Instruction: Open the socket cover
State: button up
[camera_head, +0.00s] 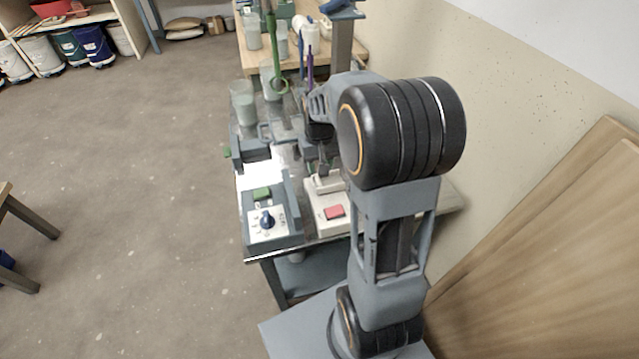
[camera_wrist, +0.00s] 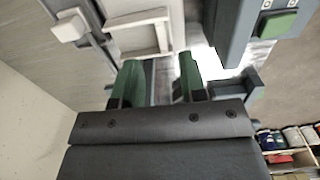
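A white socket unit (camera_head: 322,222) with a red switch (camera_head: 334,212) sits on the bench's near end in the head view. A raised pale part (camera_head: 326,184), perhaps its cover, is at its far side, partly hidden by my arm. In the wrist view, a pale framed panel (camera_wrist: 138,32), likely part of this unit, lies beyond the fingers. My gripper (camera_wrist: 162,82) has two green-padded fingers standing apart, with no object seen between them. It looks close to the panel, but I cannot tell whether it touches. In the head view my arm mostly hides the fingers.
Cups (camera_head: 243,100) and upright tools (camera_head: 310,62) stand farther back. A wall and leaning boards (camera_head: 560,230) are right.

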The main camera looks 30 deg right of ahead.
aim_at(320, 184)
notch_tip(320, 184, down, 8)
jog(key=shift+r+b, duration=0.2)
jog(key=shift+b, duration=0.2)
grip_shut()
dwell(0.3)
